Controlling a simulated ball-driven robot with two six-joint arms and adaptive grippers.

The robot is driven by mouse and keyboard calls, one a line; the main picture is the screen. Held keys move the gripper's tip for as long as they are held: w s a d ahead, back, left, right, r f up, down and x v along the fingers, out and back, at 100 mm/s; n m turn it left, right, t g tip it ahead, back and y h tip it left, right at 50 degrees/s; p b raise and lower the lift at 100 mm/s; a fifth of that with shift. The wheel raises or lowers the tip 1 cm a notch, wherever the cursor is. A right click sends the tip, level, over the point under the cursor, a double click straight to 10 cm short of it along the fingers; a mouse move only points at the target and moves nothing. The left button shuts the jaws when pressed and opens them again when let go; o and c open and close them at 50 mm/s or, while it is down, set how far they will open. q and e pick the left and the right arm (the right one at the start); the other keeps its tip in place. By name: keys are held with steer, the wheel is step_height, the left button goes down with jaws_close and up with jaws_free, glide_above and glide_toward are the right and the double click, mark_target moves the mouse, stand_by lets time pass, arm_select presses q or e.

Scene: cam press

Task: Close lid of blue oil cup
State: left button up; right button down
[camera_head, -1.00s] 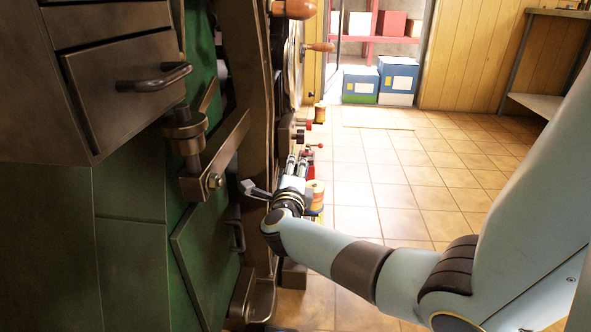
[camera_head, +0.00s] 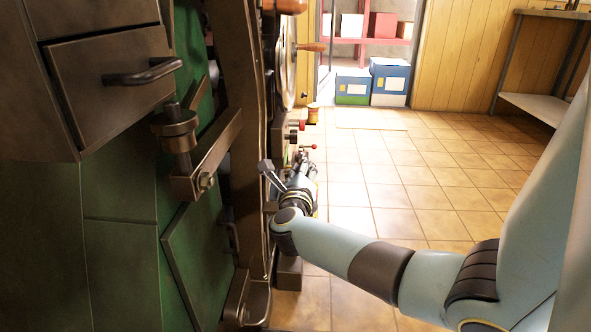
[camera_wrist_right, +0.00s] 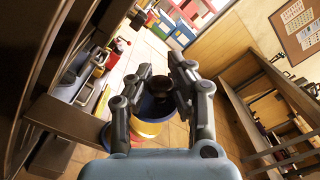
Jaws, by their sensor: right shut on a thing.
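In the right wrist view a blue cup (camera_wrist_right: 150,104) with a yellow lower band stands beyond and partly behind my right gripper (camera_wrist_right: 165,72). A dark rounded piece (camera_wrist_right: 165,86) shows between the gripper's fingers, over the cup's opening. It looks like the cup's lid, but the fingers hide its edges. My right gripper is shut on this dark piece. In the head view the right gripper (camera_head: 303,166) is beside the machine's right edge and hides the cup. My left gripper is not in view.
The green and brown machine (camera_head: 195,250) fills the left of the head view. Small red-knobbed fittings (camera_head: 308,147) stick out from it just beyond my gripper. Blue and green boxes (camera_head: 390,80) stand at the back. The tiled floor (camera_head: 385,170) at right is open.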

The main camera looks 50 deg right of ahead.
steer(key=m, duration=0.1)
steer(key=s+f+m+b, duration=0.1)
steer(key=m, duration=0.2)
steer(key=shift+s+d+f+b, duration=0.3)
steer(key=shift+d+f+b, duration=0.05)
steer(key=m, duration=0.1)
steer(key=m+b, duration=0.1)
steer(key=m, duration=0.1)
steer(key=shift+s+d+f, duration=0.25)
steer(key=shift+f, duration=0.1)
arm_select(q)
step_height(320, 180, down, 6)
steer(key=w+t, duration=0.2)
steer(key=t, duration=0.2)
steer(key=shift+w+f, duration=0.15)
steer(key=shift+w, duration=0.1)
arm_select(e)
steer(key=shift+r+m, duration=0.15)
steer(key=shift+m, duration=0.15)
steer(key=c, duration=1.2)
jaws_free()
steer(key=shift+w+a+r, duration=0.1)
steer(key=shift+w+a, duration=0.05)
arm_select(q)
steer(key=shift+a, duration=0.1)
arm_select(e)
steer(key=shift+o, duration=0.5)
steer(key=shift+r, duration=0.1)
steer(key=v, duration=1.2)
